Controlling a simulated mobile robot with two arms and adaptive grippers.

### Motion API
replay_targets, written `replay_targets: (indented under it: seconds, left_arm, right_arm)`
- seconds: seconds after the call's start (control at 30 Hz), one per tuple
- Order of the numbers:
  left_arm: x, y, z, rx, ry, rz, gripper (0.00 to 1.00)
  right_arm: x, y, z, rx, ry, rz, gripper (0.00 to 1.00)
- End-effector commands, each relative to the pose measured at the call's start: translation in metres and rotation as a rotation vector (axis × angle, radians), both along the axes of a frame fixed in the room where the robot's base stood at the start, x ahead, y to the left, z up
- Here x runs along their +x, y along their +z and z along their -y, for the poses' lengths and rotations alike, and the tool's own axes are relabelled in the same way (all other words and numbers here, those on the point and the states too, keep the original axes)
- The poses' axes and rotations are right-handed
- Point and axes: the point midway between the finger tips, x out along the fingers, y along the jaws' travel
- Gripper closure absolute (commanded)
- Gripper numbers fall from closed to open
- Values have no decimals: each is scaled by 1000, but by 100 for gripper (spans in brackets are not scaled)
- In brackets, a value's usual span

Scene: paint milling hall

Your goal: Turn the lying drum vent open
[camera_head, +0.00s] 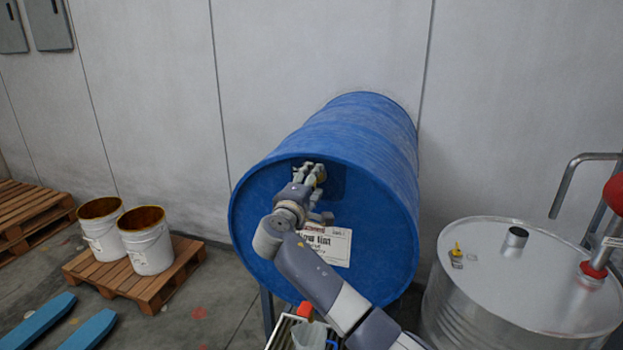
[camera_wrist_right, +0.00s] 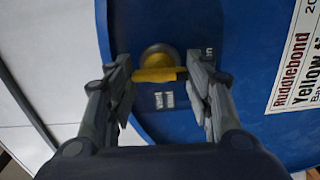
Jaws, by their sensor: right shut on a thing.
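A blue drum (camera_head: 350,135) lies on its side against the wall, with its round end face and a white label (camera_head: 335,250) towards me. The vent (camera_wrist_right: 157,66), with a yellow crossbar and a round knob behind it, sits near the rim of that face in the right wrist view. My right gripper (camera_head: 313,171) is at the upper part of the face and mostly hides the vent in the head view. In the right wrist view its fingers (camera_wrist_right: 158,76) stand on both sides of the yellow crossbar, shut on it. My left gripper is not in view.
A steel drum (camera_head: 490,265) with a red-topped fitting (camera_head: 606,225) stands at right. Two white buckets (camera_head: 148,250) stand on a wooden pallet (camera_head: 185,272) at left. The wall (camera_head: 300,50) is close behind.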

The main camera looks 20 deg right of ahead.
Motion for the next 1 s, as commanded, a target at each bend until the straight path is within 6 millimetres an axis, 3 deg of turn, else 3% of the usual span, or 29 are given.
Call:
replay_targets:
  seconds: [0.67,0.7,0.77,1.0]
  left_arm:
    - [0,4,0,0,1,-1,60]
    - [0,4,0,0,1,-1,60]
    - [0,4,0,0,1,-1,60]
    - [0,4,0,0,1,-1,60]
  right_arm:
    - [0,-1,0,-52,1,-36,76]
    - [0,-1,0,-51,1,-36,43]
    - [0,-1,0,-51,1,-36,32]
    - [0,-1,0,-50,1,-34,32]
